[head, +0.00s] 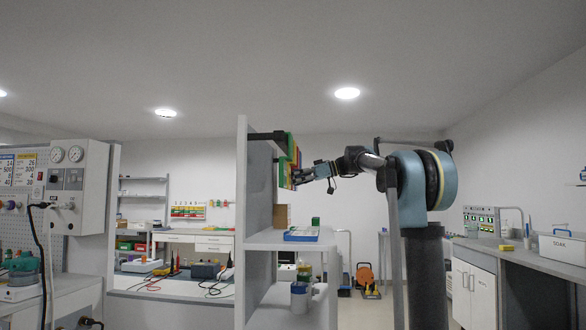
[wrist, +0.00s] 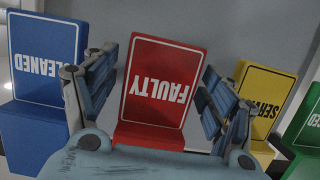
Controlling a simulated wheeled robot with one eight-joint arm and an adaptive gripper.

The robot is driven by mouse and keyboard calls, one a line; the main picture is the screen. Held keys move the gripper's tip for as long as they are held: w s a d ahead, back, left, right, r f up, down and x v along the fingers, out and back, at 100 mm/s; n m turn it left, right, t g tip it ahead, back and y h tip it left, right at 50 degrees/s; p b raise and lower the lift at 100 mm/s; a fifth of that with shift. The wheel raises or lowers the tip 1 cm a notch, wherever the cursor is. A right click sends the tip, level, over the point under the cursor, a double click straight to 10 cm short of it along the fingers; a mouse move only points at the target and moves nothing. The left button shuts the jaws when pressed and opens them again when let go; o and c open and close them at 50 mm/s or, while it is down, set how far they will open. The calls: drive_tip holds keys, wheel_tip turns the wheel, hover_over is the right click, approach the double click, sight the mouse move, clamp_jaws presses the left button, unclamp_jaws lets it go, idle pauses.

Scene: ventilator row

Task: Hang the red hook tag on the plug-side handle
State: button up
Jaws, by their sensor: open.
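The red tag (wrist: 160,85), lettered FAULTY, stands in the middle of the wrist view, its lettering upside down. My gripper (wrist: 158,68) is open, with one blue finger on each side of the red tag. I cannot tell whether either finger touches it. In the head view my gripper (head: 302,178) is at the row of coloured tags on the upright shelf side. The red tag's hook is not visible. I cannot make out the plug-side handle in either view.
A blue CLEANED tag (wrist: 45,60) is left of the red one; a yellow tag (wrist: 262,98) and a green tag (wrist: 305,130) are to its right. A teal machine (head: 22,266) stands far left.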

drive_tip(key=c, duration=1)
drive_tip(key=shift+c, duration=0.2)
drive_tip(key=shift+r, duration=1.1)
drive_tip(key=d, duration=0.9)
drive_tip(key=shift+s, duration=0.15)
idle(0.6)
